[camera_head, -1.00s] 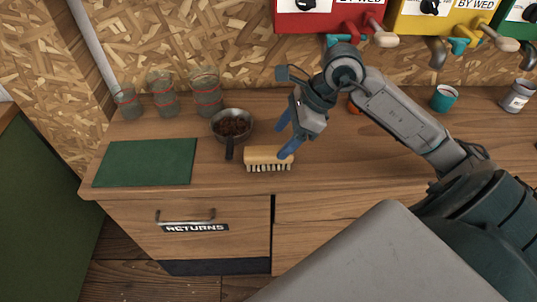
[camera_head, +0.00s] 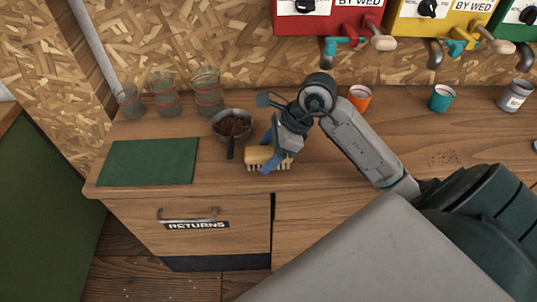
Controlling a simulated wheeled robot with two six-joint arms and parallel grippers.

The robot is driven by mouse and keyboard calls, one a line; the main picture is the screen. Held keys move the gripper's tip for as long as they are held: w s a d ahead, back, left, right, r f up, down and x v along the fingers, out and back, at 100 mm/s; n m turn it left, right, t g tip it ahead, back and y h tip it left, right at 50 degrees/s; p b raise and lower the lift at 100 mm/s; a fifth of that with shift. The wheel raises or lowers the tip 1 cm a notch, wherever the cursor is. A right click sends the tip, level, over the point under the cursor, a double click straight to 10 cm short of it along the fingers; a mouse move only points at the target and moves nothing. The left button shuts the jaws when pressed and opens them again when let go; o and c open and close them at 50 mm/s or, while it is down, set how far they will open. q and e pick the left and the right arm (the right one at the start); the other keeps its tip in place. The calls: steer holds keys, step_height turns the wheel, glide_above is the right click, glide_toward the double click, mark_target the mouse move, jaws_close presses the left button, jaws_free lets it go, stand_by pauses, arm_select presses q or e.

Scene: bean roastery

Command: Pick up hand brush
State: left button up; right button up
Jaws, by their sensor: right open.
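The hand brush (camera_head: 256,155) lies on the wooden counter near its front edge. It has a pale wooden back and light bristles that face the front. My right gripper (camera_head: 268,154) is open with its blue fingers at the brush. One finger crosses the front of the brush and the other is behind it, so part of the brush is hidden. I cannot tell whether the fingers touch it. My left gripper is not in view.
A pan of brown beans or grounds (camera_head: 232,126) stands just behind the brush, its handle close to it. A green mat (camera_head: 148,161) lies to the left, with several glasses (camera_head: 166,96) behind. Orange (camera_head: 360,97) and teal (camera_head: 441,97) cups stand to the right.

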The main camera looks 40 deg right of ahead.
steer(key=shift+f+b, duration=0.25)
steer(key=shift+b, duration=0.35)
stand_by(0.7)
steer(key=c, duration=1.1)
